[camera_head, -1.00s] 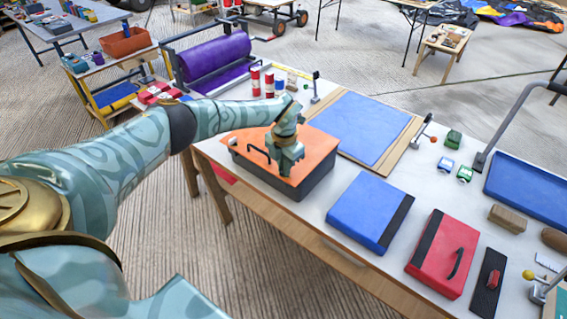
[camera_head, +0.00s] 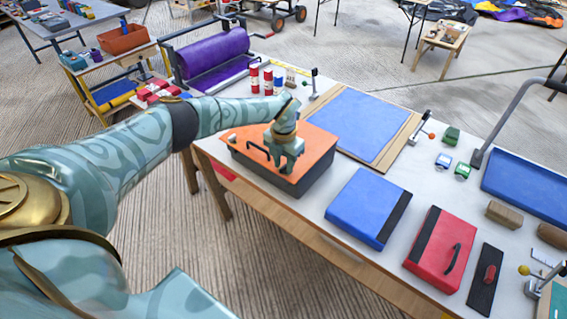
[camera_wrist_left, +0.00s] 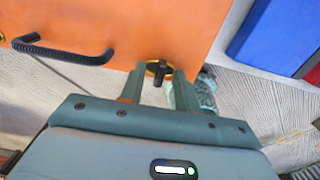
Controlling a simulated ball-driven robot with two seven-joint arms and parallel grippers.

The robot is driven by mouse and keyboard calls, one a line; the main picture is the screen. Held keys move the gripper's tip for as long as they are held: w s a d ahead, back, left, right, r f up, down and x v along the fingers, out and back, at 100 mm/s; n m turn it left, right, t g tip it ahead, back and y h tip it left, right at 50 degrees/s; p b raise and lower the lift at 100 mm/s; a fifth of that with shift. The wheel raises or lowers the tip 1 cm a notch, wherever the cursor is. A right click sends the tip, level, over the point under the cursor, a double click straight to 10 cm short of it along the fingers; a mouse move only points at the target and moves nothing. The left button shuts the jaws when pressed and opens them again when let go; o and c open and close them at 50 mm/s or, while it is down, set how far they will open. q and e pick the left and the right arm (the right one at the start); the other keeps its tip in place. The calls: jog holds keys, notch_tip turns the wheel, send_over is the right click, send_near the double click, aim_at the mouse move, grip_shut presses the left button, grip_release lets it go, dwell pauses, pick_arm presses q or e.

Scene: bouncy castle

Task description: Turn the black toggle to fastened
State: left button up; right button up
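The black toggle (camera_wrist_left: 159,72) sits on a yellow ring near the edge of the orange lid (camera_wrist_left: 110,25) in the left wrist view. Its bar runs roughly up and down in that picture. My left gripper (camera_wrist_left: 158,78) is open, with one finger on each side of the toggle and a visible gap to it. In the head view the lid (camera_head: 316,147) tops a dark grey box on the table, and my left gripper (camera_head: 285,160) points down over its front part, hiding the toggle there. My right gripper is not in view.
A black handle (camera_wrist_left: 62,52) stands up from the lid beside the toggle. A blue case (camera_head: 362,205) and a red case (camera_head: 432,248) lie to the right on the table. A blue panel (camera_head: 365,122) lies behind the box. Red-and-white cans (camera_head: 255,78) stand behind my left wrist.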

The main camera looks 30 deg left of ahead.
aim_at(284, 166)
pick_arm(q)
notch_tip(284, 166, up, 16)
jog(key=p, duration=0.3)
jog(key=shift+d, duration=0.1)
dwell(0.6)
